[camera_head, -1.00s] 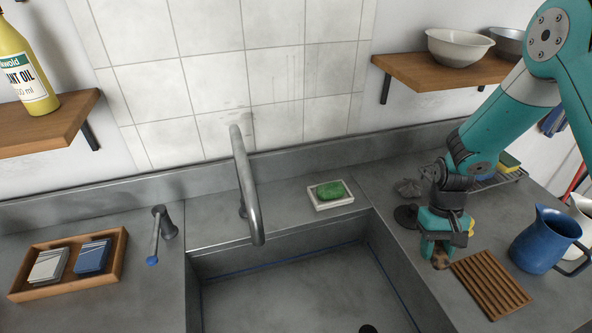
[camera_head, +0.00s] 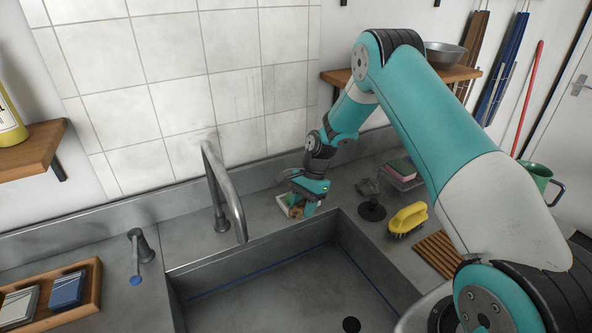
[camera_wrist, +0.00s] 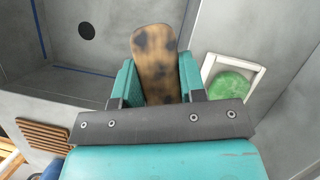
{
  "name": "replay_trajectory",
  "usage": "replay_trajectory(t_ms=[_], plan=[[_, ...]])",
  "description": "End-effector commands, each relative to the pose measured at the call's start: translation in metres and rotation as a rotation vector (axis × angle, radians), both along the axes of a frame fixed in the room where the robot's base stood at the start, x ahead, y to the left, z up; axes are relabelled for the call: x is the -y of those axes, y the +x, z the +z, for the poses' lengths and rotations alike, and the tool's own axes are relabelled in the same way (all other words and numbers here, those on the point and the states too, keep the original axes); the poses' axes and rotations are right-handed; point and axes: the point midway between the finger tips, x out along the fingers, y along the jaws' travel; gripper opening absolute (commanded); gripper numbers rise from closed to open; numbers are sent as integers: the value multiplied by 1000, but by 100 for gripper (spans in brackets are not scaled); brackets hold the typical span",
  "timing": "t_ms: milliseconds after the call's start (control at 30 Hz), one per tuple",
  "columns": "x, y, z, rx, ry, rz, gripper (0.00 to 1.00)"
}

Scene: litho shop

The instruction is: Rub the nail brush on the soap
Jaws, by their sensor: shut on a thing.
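The nail brush, with a brown, dark-spotted wooden back (camera_wrist: 155,60), is clamped between the two teal fingers of my gripper (camera_wrist: 158,82). In the head view my gripper (camera_head: 303,205) is at the back edge of the sink, over the soap dish area. The green soap (camera_wrist: 232,90) lies in a white square dish (camera_wrist: 207,69), to the right of the brush in the wrist view. The brush and soap look apart there. In the head view the gripper hides the soap, and only part of the dish (camera_head: 283,203) shows. The bristles are hidden.
The steel tap (camera_head: 222,190) stands close left of my gripper. A dark round stand (camera_head: 371,210), a yellow-handled brush (camera_head: 408,217) and a slatted wooden board (camera_head: 437,254) are to its right. The sink basin (camera_head: 265,295) in front is empty.

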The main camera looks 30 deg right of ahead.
Motion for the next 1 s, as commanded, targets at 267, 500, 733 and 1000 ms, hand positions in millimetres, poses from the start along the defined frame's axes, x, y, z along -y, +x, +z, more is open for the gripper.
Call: replay_trajectory(t_ms=[267,500,733,1000], plan=[[26,74,24,5,2,-779,19],[41,105,41,0,1,-1148,19],[44,109,36,-3,-1,-1207,19],[43,109,9,-4,-1,-1204,19]])
